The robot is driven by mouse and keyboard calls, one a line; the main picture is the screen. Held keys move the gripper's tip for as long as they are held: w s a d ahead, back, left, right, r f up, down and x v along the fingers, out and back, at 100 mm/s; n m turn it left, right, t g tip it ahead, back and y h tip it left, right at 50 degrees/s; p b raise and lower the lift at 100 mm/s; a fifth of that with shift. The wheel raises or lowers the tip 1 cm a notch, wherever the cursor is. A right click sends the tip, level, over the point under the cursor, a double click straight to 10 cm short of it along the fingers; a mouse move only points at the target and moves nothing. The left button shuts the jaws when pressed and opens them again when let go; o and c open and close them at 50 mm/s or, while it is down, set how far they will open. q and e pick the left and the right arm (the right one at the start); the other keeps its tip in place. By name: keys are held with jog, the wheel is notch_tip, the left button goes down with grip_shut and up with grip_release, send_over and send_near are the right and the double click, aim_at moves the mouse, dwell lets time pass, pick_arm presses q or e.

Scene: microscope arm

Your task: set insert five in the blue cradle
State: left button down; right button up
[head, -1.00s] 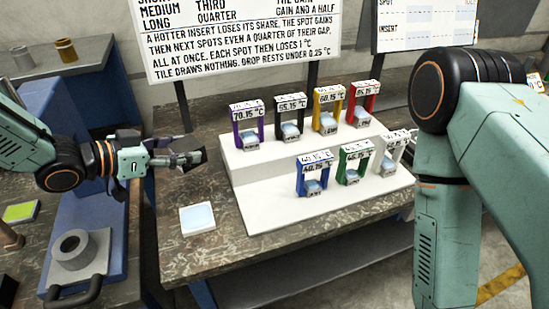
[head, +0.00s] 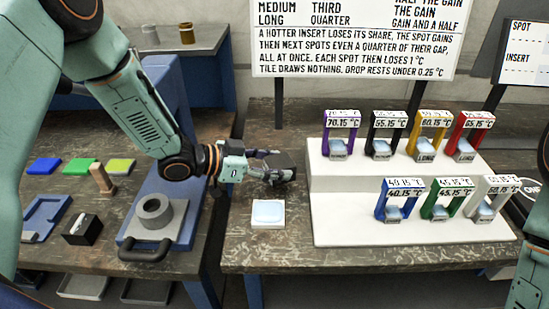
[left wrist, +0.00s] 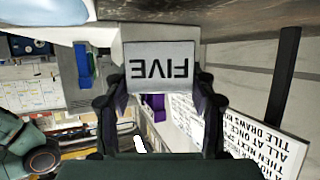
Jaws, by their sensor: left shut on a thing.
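My left gripper (head: 279,171) is shut on insert five (left wrist: 161,68), a grey block marked FIVE, upside down in the left wrist view. In the head view the insert (head: 283,163) looks dark and is held above the bench, left of the white stand. The blue cradle (head: 380,202) is at the left end of the stand's front row, with 40.15 °C on its labels and a pale pad inside. The gripper is apart from it, to its left. My right gripper is out of view; only part of that arm shows at the right edge.
The white stepped stand (head: 335,232) also bears purple, black, yellow and red cradles behind, and green (head: 446,200) and grey (head: 487,205) ones in front. A white tile (head: 268,222) lies below the gripper. A grey ring-shaped fixture (head: 154,212) stands left.

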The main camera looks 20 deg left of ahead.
pick_arm(q)
jog(key=f, duration=0.2)
jog(key=shift+s+a+f, duration=0.1)
jog(key=shift+a+f, duration=0.2)
jog(key=shift+a, duration=0.05)
jog(key=shift+f, duration=0.25)
jog(key=shift+d, duration=0.25)
jog(key=shift+f+b, duration=0.15)
jog(key=shift+b, duration=0.15)
jog(key=c, duration=0.8)
grip_release()
jog(key=shift+a+f, duration=0.1)
jog(key=shift+f, duration=0.05)
jog(key=shift+c, duration=0.2)
jog(key=shift+o, duration=1.4)
jog(key=shift+s, duration=0.15)
jog(key=shift+o, duration=0.6)
jog(key=shift+w, duration=0.2)
